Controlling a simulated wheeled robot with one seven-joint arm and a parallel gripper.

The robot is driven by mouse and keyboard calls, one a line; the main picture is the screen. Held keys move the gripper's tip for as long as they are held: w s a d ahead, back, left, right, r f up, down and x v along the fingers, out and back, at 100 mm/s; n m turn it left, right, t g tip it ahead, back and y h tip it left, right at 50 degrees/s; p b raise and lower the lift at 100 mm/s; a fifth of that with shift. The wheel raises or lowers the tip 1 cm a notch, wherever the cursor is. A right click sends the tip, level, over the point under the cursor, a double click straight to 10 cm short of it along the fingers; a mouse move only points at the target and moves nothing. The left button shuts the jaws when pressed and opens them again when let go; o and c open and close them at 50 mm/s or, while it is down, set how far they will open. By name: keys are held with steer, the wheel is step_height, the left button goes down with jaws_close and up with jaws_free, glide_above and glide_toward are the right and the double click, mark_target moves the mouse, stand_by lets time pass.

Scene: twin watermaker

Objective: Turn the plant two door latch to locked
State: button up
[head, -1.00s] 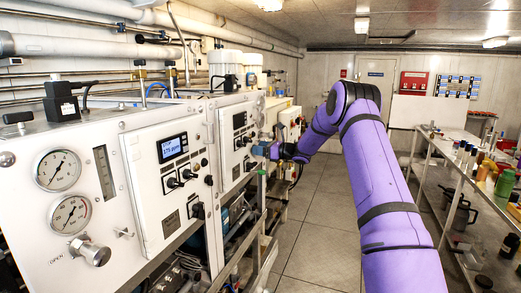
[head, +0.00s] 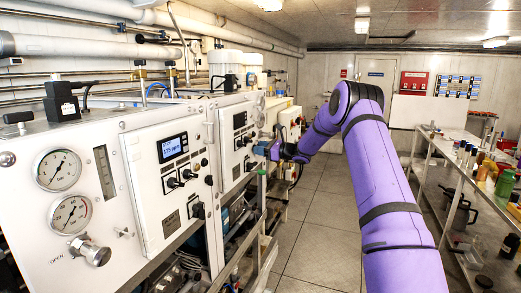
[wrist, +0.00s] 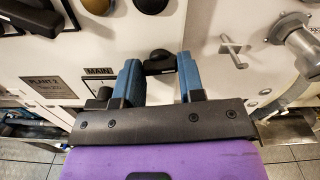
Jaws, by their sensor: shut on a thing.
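The plant two door latch, a small black handle (wrist: 160,64), lies roughly level across the gap between my blue fingers in the wrist view. My gripper (wrist: 160,82) is shut on it, with one finger at each end. In the head view my gripper (head: 266,150) is at the right edge of the second white cabinet door (head: 237,140), and the latch is hidden there. The plant 2 plate (wrist: 48,88) and the MAIN label (wrist: 99,73) show left of the fingers.
A metal T-handle (wrist: 233,50) sits right of my fingers, with a silver valve (wrist: 303,48) beyond it. Black knobs (wrist: 152,5) are above. A loaded workbench (head: 465,165) stands on the right. The aisle floor (head: 322,220) is clear.

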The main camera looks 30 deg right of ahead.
steer(key=shift+n, duration=7.9)
steer(key=o, duration=0.9)
steer(key=shift+o, duration=0.2)
steer(key=v, duration=1)
steer(key=shift+s+d, duration=0.25)
steer(key=shift+s, duration=0.1)
